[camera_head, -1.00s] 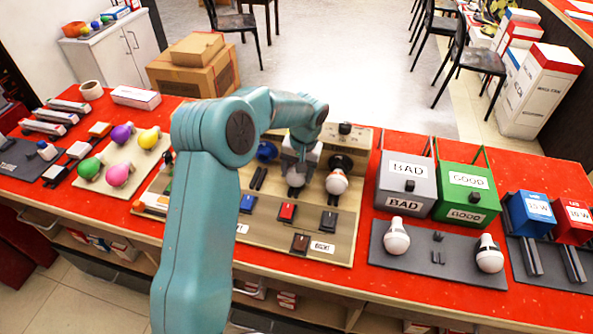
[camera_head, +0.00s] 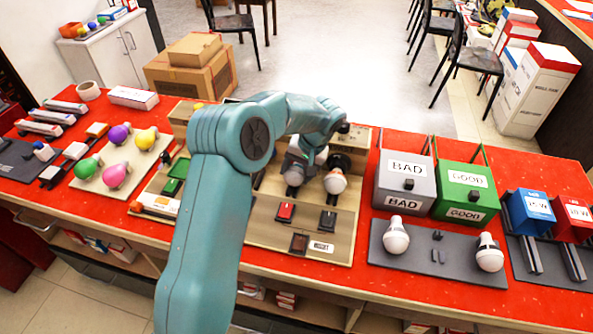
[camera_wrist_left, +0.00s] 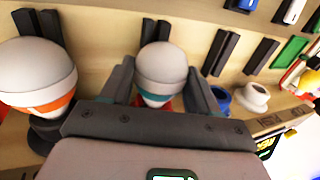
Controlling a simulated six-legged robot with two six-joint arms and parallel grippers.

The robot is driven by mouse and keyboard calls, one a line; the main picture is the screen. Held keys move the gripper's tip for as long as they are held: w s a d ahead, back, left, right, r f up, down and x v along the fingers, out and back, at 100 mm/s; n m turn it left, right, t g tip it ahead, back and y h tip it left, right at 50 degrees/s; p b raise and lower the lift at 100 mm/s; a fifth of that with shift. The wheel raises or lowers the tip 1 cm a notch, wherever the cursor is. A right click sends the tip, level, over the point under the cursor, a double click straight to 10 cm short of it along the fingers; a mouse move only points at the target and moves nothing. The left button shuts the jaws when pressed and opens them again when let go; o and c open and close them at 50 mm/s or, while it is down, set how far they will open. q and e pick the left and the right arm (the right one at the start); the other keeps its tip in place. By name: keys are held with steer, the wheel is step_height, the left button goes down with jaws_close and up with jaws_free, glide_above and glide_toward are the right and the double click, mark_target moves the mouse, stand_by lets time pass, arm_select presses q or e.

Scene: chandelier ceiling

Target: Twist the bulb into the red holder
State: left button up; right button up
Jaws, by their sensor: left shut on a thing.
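My left gripper (camera_wrist_left: 157,92) is shut on a white bulb with a teal band (camera_wrist_left: 161,68), one finger on each side of it. The bulb stands above the red holder (camera_wrist_left: 150,105), of which only a sliver shows below it. I cannot tell how deep the bulb sits. In the head view my left gripper (camera_head: 299,172) is over the wooden test board (camera_head: 262,228), and my arm hides much of the bulb and the holder. My right gripper is not in view.
A white bulb with an orange band (camera_wrist_left: 36,75) stands close by in a black holder (camera_wrist_left: 45,135). A blue holder (camera_wrist_left: 221,99) is on the other side. Grey BAD (camera_head: 405,182) and green GOOD (camera_head: 467,190) boxes stand to the right, behind two bulbs on a grey mat (camera_head: 437,272).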

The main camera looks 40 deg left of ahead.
arm_select(q)
steer(key=shift+w+d+g+y, duration=0.1)
steer(key=shift+g+y, duration=0.2)
steer(key=shift+y, duration=0.2)
steer(key=o, duration=1.1)
steer(key=v, duration=1.6)
steer(key=shift+d+r, duration=0.1)
steer(key=shift+d, duration=0.05)
